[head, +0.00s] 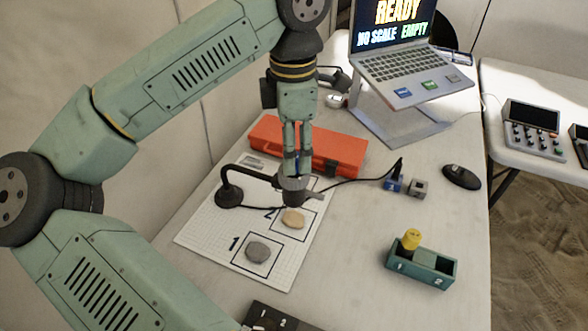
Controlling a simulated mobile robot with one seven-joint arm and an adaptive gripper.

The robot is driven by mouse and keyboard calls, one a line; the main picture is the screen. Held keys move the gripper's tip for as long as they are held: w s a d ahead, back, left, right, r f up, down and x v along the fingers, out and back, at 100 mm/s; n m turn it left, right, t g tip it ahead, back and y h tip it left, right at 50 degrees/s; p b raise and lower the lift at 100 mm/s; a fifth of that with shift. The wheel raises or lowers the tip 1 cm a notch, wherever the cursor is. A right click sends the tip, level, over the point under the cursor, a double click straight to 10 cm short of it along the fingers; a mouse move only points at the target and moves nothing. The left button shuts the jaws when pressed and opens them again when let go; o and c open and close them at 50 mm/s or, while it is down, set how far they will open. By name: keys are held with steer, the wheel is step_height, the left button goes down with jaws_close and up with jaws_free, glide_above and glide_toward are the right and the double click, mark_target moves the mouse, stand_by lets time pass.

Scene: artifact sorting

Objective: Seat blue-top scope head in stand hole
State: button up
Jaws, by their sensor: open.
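The scope head (293,183) is a grey cylinder with a small patch of blue at its top, partly hidden by my fingers. It looks upright at the end of the black stand's arm, over the white grid mat. The black stand (229,192) has a round base on the mat's left side and a curved arm reaching right. How deep the head sits in the stand hole cannot be told. My gripper (292,160) points straight down, open, with its fingers around the blue top. Whether the fingers touch it cannot be told.
A grey stone (257,252) and a tan stone (293,219) lie on the mat's numbered squares. An orange case (340,150) lies behind. A green tray (421,266) with a yellow-topped piece (411,239) stands right, beyond clear table. A laptop (405,75) stands at the back.

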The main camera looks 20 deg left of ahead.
steer(key=shift+f, duration=1.35)
steer(key=shift+c, duration=0.5)
jaws_close()
